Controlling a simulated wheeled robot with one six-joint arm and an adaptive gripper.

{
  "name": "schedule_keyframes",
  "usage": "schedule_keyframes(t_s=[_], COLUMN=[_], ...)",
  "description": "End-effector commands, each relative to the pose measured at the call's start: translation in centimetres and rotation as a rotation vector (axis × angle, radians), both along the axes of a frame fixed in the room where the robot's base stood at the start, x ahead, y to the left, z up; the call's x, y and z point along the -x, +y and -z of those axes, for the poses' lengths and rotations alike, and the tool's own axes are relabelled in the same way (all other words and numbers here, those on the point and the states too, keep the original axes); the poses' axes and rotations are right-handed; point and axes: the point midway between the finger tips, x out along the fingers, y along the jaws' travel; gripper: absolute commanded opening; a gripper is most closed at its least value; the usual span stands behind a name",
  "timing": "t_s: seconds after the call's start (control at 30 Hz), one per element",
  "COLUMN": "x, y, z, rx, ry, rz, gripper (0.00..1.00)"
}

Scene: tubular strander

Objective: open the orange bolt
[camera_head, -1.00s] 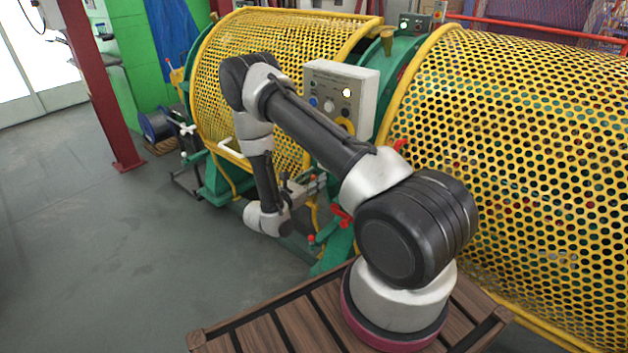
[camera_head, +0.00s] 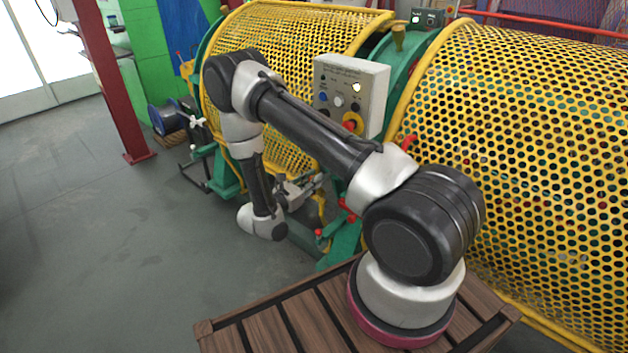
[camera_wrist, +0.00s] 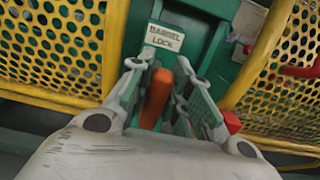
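The orange bolt (camera_wrist: 157,97) shows in the wrist view just below a "BARREL LOCK" label (camera_wrist: 165,37) on green metal. Its handle stands between the two fingers of my gripper (camera_wrist: 164,72), nearer the left finger. The fingers are apart, with a narrow gap on the bolt's right side; I see no clear grip on it. In the head view my gripper (camera_head: 302,188) is low against the green machine frame, and the bolt is not clearly visible there.
Yellow perforated guards (camera_head: 530,170) flank the green frame. A grey control box (camera_head: 350,95) with buttons stands above my gripper. A red knob (camera_wrist: 232,122) sits right of the right finger. Open grey floor (camera_head: 100,240) lies to the left.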

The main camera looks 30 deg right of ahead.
Motion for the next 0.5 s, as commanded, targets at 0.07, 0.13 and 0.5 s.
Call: schedule_keyframes(t_s=[0.07, 0.13, 0.5], x=[-0.01, -0.02, 0.18], y=[-0.01, -0.02, 0.80], z=[-0.01, -0.01, 0.00], rx=[0.000, 0.000, 0.000], ry=[0.000, 0.000, -0.001], rz=[0.000, 0.000, -0.003], gripper=[0.37, 0.41, 0.41])
